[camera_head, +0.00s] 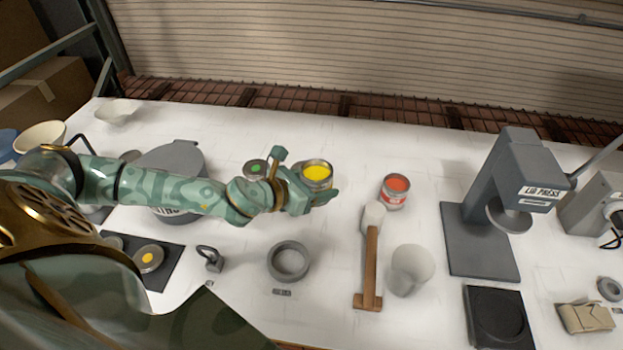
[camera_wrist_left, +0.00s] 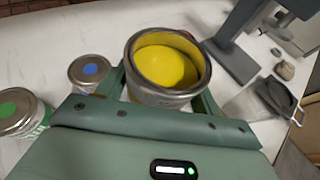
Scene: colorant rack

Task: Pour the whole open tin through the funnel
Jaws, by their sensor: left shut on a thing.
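The open tin (camera_head: 316,184) of yellow paint is in my left gripper (camera_head: 322,198), held upright above the middle of the table. In the left wrist view the tin (camera_wrist_left: 160,97) sits between the green fingers (camera_wrist_left: 163,88), yellow inside and with a metal rim. I cannot pick out a funnel for certain. A pale, translucent cup-like vessel (camera_head: 411,268) stands to the right of the tin and nearer the front. A large grey vessel (camera_head: 182,155) stands behind my left forearm, which partly hides it. My right gripper is not in view.
A lid press (camera_head: 482,235) is at right.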

